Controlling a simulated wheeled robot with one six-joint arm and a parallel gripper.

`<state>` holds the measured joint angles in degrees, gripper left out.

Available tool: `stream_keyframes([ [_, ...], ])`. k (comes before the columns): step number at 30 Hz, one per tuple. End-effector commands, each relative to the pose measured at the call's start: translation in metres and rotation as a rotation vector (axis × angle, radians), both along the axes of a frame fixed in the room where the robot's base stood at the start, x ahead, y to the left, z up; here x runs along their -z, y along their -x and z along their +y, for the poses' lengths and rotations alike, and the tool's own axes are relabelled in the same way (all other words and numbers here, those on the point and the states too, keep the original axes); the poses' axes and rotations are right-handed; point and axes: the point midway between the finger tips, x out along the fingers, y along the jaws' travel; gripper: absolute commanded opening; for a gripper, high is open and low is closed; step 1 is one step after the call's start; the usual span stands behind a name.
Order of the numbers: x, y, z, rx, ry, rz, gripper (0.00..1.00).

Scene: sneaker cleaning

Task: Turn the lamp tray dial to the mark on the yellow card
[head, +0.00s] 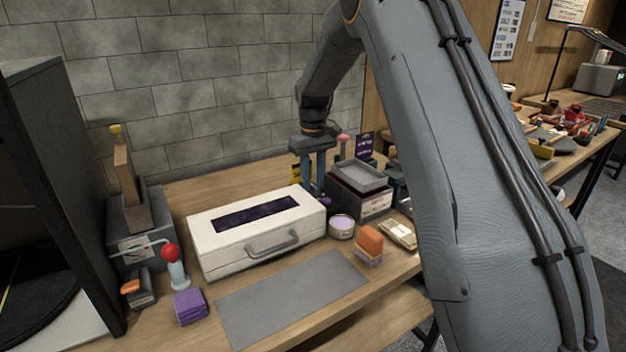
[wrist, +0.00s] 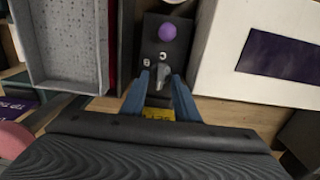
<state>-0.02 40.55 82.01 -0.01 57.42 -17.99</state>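The dial (wrist: 162,80) is a small grey pointer knob on a dark panel (wrist: 152,48) with pale marks above it. A purple round knob (wrist: 168,32) sits farther up the panel; it also shows in the head view (head: 325,201). The yellow card (wrist: 158,114) is partly hidden by my gripper, so its mark cannot be read; its edge shows in the head view (head: 295,172). My gripper (wrist: 161,76) has its blue fingers apart, one on each side of the dial, with small gaps seeming to show. In the head view my gripper (head: 314,188) points down behind the white box.
The white box (head: 225,258) with a dark purple window and handle stands left of my gripper. A grey tray (head: 360,177) on a dark box stands close right. A round tin (head: 342,227), an orange brush (head: 369,242) and a grey mat (head: 290,300) lie in front.

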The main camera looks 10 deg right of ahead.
Motion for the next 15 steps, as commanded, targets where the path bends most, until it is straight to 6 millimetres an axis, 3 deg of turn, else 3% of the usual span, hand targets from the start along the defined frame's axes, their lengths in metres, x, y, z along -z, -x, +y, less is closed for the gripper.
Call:
stream_keyframes([
  [7, 0.0012, 0.0000, 0.0000, 0.000, 0.000, 0.000, 0.28],
  [12, 0.0010, 0.0000, 0.0000, 0.000, 0.000, 0.000, 0.00],
  [15, 0.0009, 0.0001, 0.0000, 0.000, 0.000, 0.000, 0.00],
])
